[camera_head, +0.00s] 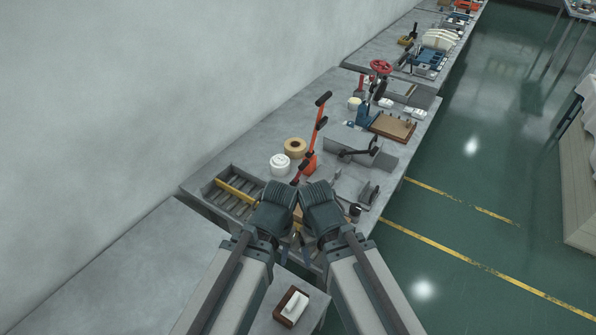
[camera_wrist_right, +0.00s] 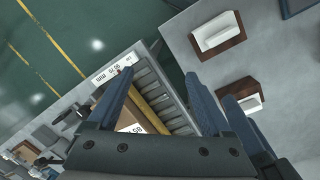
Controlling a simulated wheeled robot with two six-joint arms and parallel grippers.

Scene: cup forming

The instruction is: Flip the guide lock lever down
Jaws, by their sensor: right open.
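I cannot single out the guide lock lever with certainty. A yellow guide bar (camera_head: 237,190) lies over the roller tray (camera_head: 208,188) in the head view; the bar also shows in the right wrist view (camera_wrist_right: 147,112). A brown box with a printed label (camera_wrist_right: 128,119) is on the rollers, between my right fingers in the picture. My right gripper (camera_wrist_right: 158,84) is open and empty above the tray. My left gripper (camera_head: 283,257) is beside it, its fingers mostly hidden by the wrists, so its opening is unclear.
An orange lever (camera_head: 318,130) stands tall behind the grippers, near a white roll (camera_head: 280,163) and a tan roll (camera_head: 295,146). A black-handled lever (camera_head: 360,151) is at a grey plate. A white block (camera_head: 292,304) sits in a brown holder at the front. The wall bounds the left.

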